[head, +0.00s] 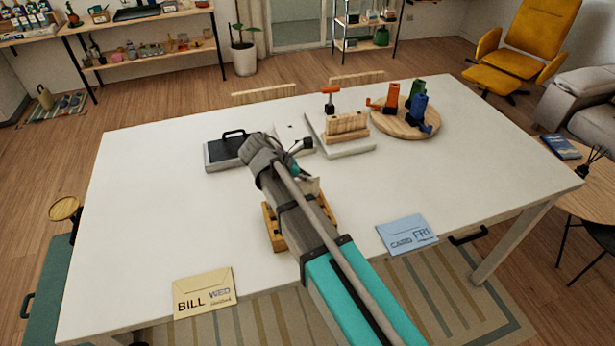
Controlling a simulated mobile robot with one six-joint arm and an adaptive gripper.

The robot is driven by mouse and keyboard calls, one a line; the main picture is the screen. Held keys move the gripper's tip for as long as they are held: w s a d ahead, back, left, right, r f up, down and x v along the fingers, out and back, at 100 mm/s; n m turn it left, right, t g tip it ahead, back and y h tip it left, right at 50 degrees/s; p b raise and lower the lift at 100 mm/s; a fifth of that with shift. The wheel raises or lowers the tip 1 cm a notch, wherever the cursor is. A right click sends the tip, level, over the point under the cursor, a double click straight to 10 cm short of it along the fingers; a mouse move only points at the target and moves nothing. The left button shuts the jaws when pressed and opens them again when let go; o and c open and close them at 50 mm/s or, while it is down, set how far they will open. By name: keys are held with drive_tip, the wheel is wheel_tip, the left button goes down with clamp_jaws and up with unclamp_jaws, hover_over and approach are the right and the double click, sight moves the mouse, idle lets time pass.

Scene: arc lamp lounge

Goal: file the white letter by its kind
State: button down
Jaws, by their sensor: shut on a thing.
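My gripper (300,167) is at the end of my arm, low over the middle of the white table, and is mostly hidden by my wrist. It is shut on a pale flat piece (312,186), which looks like the white letter; only a small part shows and its print cannot be read. Just below it stands a wooden holder (271,228), largely covered by my arm, so I cannot tell whether the letter touches it. A cream envelope (204,292) marked BILL and WED lies at the front left. A blue envelope (407,235) marked CARD and FRI lies at the front right.
Behind my gripper are a dark tray with a handle (223,150), a white flat plate (292,134) and a pale board with a wooden block (347,125). A round wooden board (385,123) carries orange, green and blue items. The table's left and right sides are clear.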

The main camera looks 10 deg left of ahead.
drive_tip(key=c, duration=0.7)
unclamp_jaws()
drive_tip(key=shift+r, duration=0.2)
wheel_tip(320, 180, up, 10)
drive_tip(key=p, duration=1)
drive_tip(key=shift+f, duration=0.2)
